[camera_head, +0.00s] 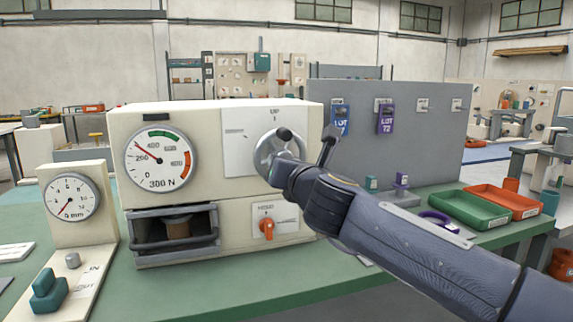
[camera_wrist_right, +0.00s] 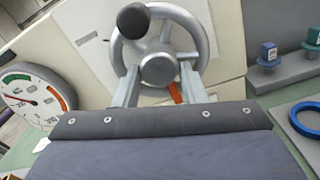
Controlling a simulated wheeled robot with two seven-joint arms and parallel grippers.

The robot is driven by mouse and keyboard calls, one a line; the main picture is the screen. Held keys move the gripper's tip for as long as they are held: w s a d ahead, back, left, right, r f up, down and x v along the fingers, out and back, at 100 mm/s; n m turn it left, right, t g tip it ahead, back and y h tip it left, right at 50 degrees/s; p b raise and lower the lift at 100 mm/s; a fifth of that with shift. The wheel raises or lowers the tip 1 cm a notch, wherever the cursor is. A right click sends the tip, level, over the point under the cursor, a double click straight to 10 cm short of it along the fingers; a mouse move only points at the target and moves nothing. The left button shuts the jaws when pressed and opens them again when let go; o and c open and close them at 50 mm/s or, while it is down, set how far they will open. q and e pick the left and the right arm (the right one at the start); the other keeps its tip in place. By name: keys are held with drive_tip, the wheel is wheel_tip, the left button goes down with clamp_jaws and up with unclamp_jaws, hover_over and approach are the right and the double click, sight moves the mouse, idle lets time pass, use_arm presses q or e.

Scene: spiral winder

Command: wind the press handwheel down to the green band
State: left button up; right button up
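The cream press (camera_head: 225,190) stands on the green bench. Its round gauge (camera_head: 160,175) has a green band (camera_head: 163,133) along the top and an orange-red band at the right. The red needle points to the upper left, short of the green band. The grey handwheel (camera_head: 264,155) is on the press front, partly hidden by my right gripper (camera_head: 285,163). In the wrist view the handwheel (camera_wrist_right: 117,45) has its black knob (camera_wrist_right: 133,20) at the upper left. My right gripper's fingers (camera_wrist_right: 159,88) are apart, one either side of the hub. My left gripper is out of view.
A dial gauge (camera_head: 70,198) on a cream stand is at the left. An orange switch (camera_head: 267,228) sits below the handwheel. A caged opening (camera_head: 205,241) holds a brown cylinder. Green (camera_head: 468,221) and orange (camera_head: 535,212) trays are at the right. A grey panel stands behind.

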drive_tip(key=o, duration=0.3)
drive_tip(key=shift+o, duration=0.2)
drive_tip(key=v, duration=0.8)
drive_tip(key=shift+w, duration=0.1)
